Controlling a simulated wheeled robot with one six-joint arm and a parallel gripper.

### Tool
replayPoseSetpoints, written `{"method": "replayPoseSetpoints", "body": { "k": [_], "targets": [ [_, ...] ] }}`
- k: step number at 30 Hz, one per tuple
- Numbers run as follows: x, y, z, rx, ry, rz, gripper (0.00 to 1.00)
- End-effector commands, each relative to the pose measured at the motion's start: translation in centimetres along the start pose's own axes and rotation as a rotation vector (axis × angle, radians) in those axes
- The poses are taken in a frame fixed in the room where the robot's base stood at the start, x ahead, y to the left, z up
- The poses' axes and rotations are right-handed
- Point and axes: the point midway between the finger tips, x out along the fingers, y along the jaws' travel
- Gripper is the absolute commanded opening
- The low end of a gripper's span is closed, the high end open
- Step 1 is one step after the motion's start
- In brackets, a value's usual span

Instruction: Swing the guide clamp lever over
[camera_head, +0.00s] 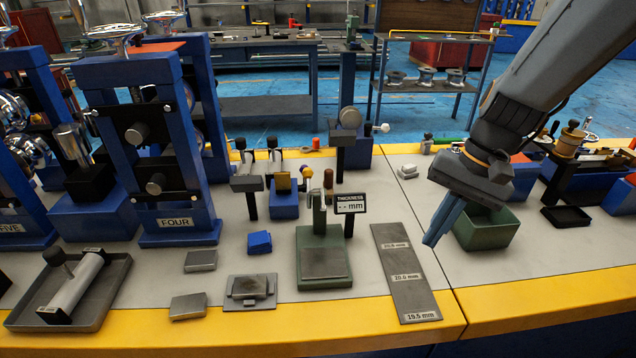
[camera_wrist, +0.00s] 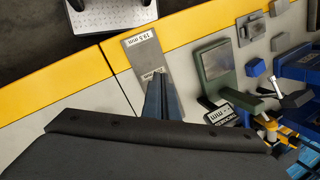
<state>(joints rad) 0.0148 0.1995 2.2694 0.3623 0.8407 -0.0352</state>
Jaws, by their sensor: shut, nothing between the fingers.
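My gripper (camera_head: 432,240) is shut and empty, pointing down above the bench between the thickness plate and the green bin. Its blue fingers (camera_wrist: 160,98) also show together in the wrist view, over the marked plate. A cluster of small fixtures with upright handles stands left of it, behind the thickness gauge: a black-knobbed one (camera_head: 241,146), another dark-knobbed one beside it (camera_head: 272,144), and a blue block with a yellow top (camera_head: 284,196). I cannot tell which of these carries the guide clamp lever. Part of this cluster shows at the right of the wrist view (camera_wrist: 272,130).
The green thickness gauge (camera_head: 325,282) and its display (camera_head: 350,204) stand between my gripper and the fixtures. The marked plate (camera_head: 400,258) lies flat. A green bin (camera_head: 490,240) is close right of my fingers. The blue stand FOUR (camera_head: 172,222) rises at left.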

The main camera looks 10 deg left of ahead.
Motion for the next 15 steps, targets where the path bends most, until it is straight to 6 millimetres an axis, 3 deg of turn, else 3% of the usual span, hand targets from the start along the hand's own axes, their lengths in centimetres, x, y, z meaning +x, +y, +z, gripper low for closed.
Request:
{"method": "replayPoseSetpoints", "body": {
  "k": [1,6,12,15],
  "targets": [
    [1.8,-1.8,-2.8,0.039,-0.040,-0.068,0.00],
    [2.5,-8.8,-9.0,0.126,-0.164,-0.317,0.00],
    [1.7,-15.0,-15.0,0.152,-0.269,-0.577,0.00],
    [1.8,-16.5,-16.8,0.194,-0.322,-0.624,0.00]
  ]
}}
